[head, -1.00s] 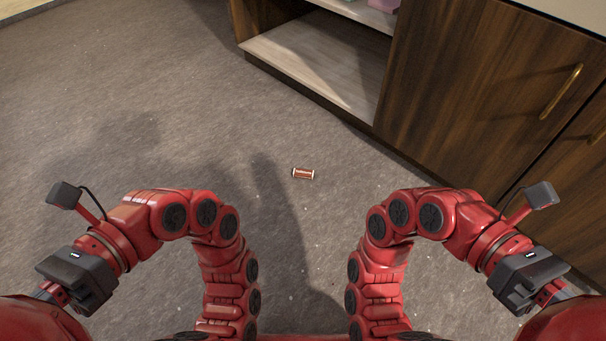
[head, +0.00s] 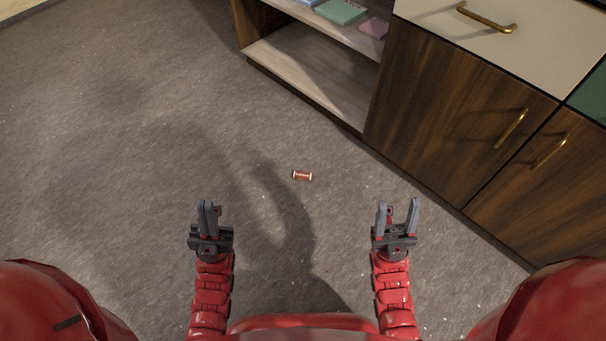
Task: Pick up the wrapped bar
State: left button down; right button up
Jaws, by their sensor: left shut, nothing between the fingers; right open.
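The wrapped bar (head: 302,175) is a small reddish-brown piece with pale ends. It lies flat on the grey carpet near the middle of the head view, in front of the cabinet. My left gripper (head: 208,205) is shut and empty, to the left of the bar and nearer to me. My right gripper (head: 399,206) is open and empty, to the right of the bar and nearer to me. Neither gripper touches the bar. Both point away from me.
A brown wooden cabinet (head: 450,110) with brass handles (head: 511,129) stands at the right. Its open shelf (head: 310,80) is at the upper middle, with a green book (head: 341,11) and a pink one (head: 373,28) above. The carpet (head: 110,150) at the left is clear.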

aim_at(297, 175)
jog(key=i+j, duration=0.2)
jog(key=j, duration=0.15)
jog(key=i+j+z, duration=0.15)
jog(key=i+j, duration=0.3)
jog(key=j, duration=0.2)
jog(key=i+j+z, duration=0.15)
jog(key=j, duration=0.2)
jog(key=i+j, duration=0.25)
jog(key=j, duration=0.15)
jog(key=i+j+z, duration=0.15)
jog(key=j, duration=0.2)
